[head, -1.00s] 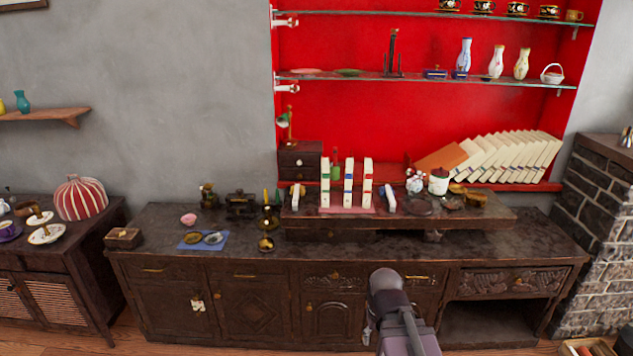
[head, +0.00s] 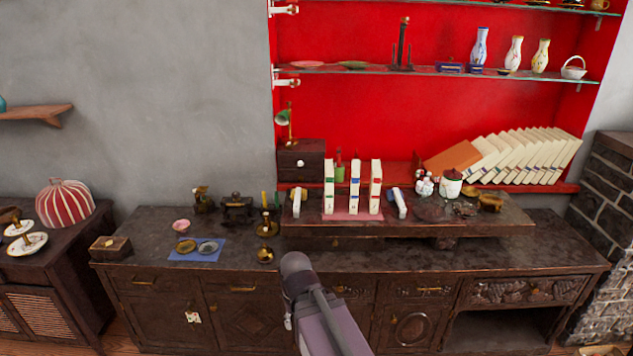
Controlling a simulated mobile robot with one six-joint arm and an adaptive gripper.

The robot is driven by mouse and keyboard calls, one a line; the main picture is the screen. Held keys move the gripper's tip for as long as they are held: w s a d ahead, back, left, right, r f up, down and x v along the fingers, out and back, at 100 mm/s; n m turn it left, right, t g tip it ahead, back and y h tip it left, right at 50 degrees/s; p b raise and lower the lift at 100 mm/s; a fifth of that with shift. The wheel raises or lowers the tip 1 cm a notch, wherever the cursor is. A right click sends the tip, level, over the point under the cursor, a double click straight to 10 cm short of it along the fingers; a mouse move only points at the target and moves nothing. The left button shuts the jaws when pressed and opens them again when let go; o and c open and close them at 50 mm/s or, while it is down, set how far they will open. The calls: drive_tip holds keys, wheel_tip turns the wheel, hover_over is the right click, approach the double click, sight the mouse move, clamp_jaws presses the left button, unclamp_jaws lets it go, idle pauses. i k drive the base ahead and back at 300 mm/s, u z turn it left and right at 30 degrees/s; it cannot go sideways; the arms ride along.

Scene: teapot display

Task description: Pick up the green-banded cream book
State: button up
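The green-banded cream book (head: 328,187) stands upright at the left end of a row of three cream books on a pink mat (head: 345,217). The mat lies on the raised shelf of the dark cabinet. The middle book (head: 355,188) has a blue band and the right one (head: 375,188) a red band. There are narrow gaps between the books. Part of my arm shows at the bottom middle, in front of the cabinet. My gripper cannot be made out.
Small books (head: 299,203) and (head: 398,203) lean at either side of the row. A dark drawer box (head: 301,160) stands behind left. A white jar (head: 451,184) and leaning books (head: 525,157) are to the right. The cabinet top (head: 390,256) is clear in front of the raised shelf.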

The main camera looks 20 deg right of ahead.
sight(330, 172)
drive_tip(key=z, duration=0.15)
drive_tip(key=i, duration=1.2)
drive_tip(key=z, duration=0.55)
